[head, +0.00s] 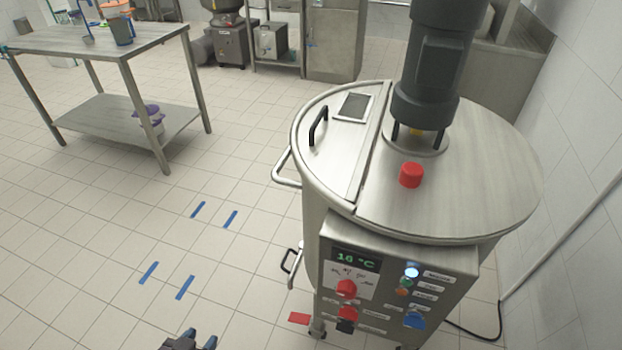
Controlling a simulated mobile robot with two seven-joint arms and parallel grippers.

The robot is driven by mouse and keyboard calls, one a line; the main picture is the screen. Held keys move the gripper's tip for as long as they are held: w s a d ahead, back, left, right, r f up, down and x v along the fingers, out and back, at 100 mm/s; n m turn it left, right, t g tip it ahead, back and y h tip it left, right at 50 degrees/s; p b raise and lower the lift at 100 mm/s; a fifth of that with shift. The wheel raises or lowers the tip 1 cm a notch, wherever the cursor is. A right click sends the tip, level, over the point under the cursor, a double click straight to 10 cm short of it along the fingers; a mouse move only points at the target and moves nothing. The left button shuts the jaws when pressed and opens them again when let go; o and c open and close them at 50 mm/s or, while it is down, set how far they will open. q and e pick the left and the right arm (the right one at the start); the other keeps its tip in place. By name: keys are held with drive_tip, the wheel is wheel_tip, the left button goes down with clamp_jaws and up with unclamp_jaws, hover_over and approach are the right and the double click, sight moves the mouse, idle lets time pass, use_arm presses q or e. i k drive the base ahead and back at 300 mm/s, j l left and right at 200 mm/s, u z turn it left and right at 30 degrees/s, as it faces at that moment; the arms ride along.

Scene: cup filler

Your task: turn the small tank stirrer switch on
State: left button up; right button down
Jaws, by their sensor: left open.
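The small tank (450,195) is a round steel vessel at the right, with a dark motor (430,65) on its lid. Its control panel (455,275) faces front and has a display (355,258) reading 16 °C. The panel carries a red knob (346,288), a lower red control (348,312), a lit white-blue lamp (412,272), green and orange lamps and a blue switch (415,320). The labels are too small to read, so I cannot tell which is the stirrer switch. My left gripper (201,339) is open at the bottom edge, left of the panel and apart from it.
A red button (411,175) sits on the lid. A lid handle (318,125) and side rail (288,168) stick out at the tank's left. A steel table (115,45) stands at upper left. The tiled floor (235,180) between is clear, with blue tape marks.

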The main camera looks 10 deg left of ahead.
sight(345, 327)
drive_tip(key=i+j+z, duration=0.1)
drive_tip(key=j+z, duration=0.25)
drive_tip(key=j, duration=0.8)
drive_tip(key=j+z, duration=0.4)
drive_tip(key=j, duration=0.8)
drive_tip(key=z, duration=1.1)
drive_tip(key=k+j+u, duration=0.3)
drive_tip(key=k+j, duration=0.15)
